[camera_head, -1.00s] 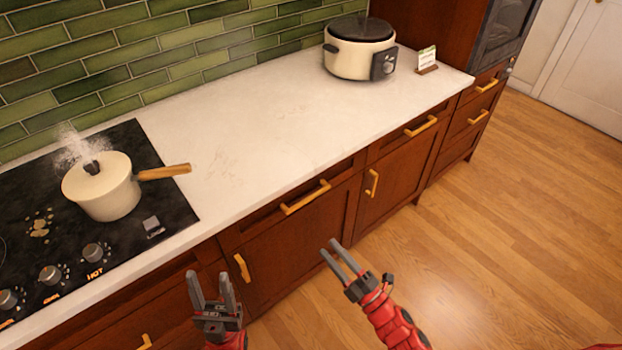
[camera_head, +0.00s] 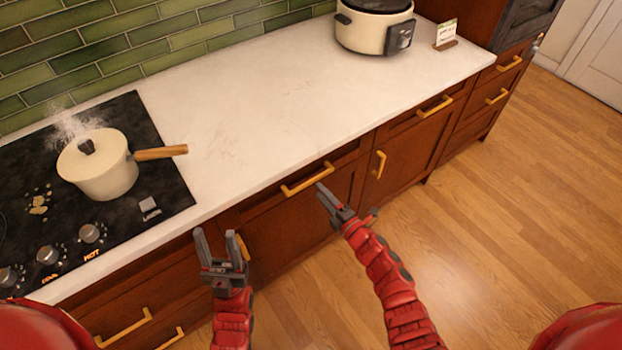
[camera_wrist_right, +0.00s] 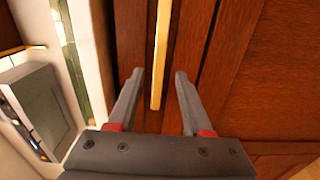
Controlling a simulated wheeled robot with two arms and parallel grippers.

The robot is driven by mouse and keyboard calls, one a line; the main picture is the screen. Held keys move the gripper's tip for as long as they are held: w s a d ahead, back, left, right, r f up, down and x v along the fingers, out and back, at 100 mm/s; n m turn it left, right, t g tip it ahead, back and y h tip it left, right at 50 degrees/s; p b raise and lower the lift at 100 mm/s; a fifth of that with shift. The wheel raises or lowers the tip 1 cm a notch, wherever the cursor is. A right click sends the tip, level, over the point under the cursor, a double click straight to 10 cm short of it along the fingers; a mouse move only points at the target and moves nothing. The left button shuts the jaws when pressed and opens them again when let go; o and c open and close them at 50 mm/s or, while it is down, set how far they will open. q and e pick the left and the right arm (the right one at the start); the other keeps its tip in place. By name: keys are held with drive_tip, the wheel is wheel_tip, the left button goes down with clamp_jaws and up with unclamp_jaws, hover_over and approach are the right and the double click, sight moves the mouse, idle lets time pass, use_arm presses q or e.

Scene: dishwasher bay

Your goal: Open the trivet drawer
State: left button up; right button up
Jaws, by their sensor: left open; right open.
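A dark red-brown drawer front with a brass bar handle (camera_head: 307,180) sits under the counter's front edge, left of the middle. It is closed. No label shows which drawer holds trivets. My right gripper (camera_head: 322,190) is open and empty, close to this handle's right end in the head view. In the right wrist view, a brass handle (camera_wrist_right: 161,55) runs ahead between the open fingers (camera_wrist_right: 156,95), and I see no grip on it. My left gripper (camera_head: 219,240) is open and empty, in front of the cabinet door left of there, partly hiding that door's handle.
The counter (camera_head: 260,100) is mostly clear. A steaming pot (camera_head: 100,165) stands on the black cooktop (camera_head: 150,115). A cooker (camera_head: 372,32) and small card (camera_head: 446,34) stand at the back right. Another drawer handle (camera_head: 436,107) lies further right. The wooden floor (camera_head: 500,220) is open.

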sight(312, 182)
drive_tip(key=shift+x, duration=3.1)
clamp_jaws()
